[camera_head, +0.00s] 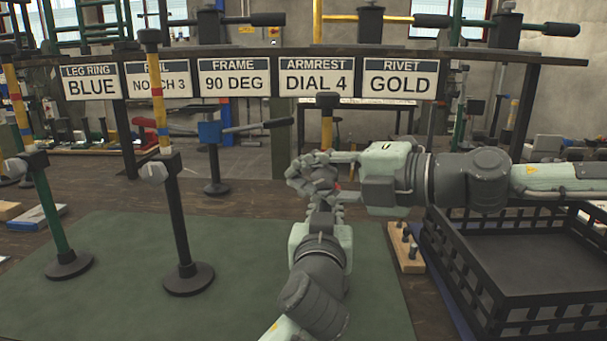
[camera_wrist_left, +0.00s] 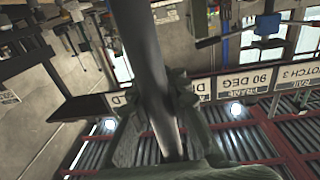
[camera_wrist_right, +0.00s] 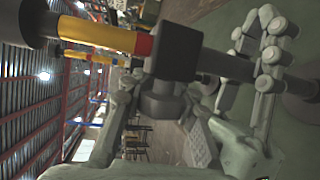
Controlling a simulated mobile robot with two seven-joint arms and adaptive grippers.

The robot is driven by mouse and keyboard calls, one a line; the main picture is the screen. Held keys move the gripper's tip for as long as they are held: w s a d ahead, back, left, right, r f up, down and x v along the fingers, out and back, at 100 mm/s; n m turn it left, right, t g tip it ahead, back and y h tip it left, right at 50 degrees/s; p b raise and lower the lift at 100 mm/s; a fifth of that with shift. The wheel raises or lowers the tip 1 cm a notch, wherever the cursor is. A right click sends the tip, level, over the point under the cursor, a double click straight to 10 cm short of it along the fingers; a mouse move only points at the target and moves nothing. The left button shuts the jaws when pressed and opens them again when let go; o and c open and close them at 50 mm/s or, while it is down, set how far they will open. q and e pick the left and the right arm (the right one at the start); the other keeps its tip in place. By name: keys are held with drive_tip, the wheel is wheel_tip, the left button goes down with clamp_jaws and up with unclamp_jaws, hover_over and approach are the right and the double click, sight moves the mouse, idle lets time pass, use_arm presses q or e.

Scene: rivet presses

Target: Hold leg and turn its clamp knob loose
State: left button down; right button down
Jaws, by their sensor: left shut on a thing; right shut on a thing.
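The held leg has a yellow upper tube (camera_head: 327,130) with a black cap and stands upright on the green mat's far side. In the right wrist view it runs sideways, with a yellow tube (camera_wrist_right: 105,35), a red band and a black clamp collar (camera_wrist_right: 175,55). My left gripper (camera_head: 325,198) is shut around the dark lower tube (camera_wrist_left: 150,75), just below the collar. My right gripper (camera_head: 312,172) comes in from the right and is shut on the clamp knob (camera_wrist_right: 162,105) beside the collar. In the head view the fingers hide the collar and knob.
Two other legs (camera_head: 178,220) (camera_head: 57,215) stand on round bases at the left of the green mat (camera_head: 240,300). A black crate (camera_head: 530,295) and a wooden block with pegs (camera_head: 405,248) are at right. A sign rail (camera_head: 460,53) crosses behind. The mat's front is clear.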

drive_tip(key=shift+s+f+n+g+h, duration=0.15)
drive_tip(key=shift+f+n+g+h, duration=0.1)
drive_tip(key=shift+h, duration=0.35)
drive_tip(key=shift+s+f+n+g+h, duration=0.15)
drive_tip(key=shift+n+g+h, duration=0.1)
drive_tip(key=shift+h, duration=0.35)
drive_tip(key=shift+w+d+f+h, duration=0.1)
drive_tip(key=shift+d+f+h, duration=0.1)
drive_tip(key=shift+h, duration=0.4)
drive_tip(key=c, duration=1.1)
unclamp_jaws()
drive_tip(key=shift+w, duration=0.1)
drive_tip(key=shift+r, duration=0.1)
drive_tip(key=shift+d, duration=0.1)
drive_tip(key=v, duration=1.2)
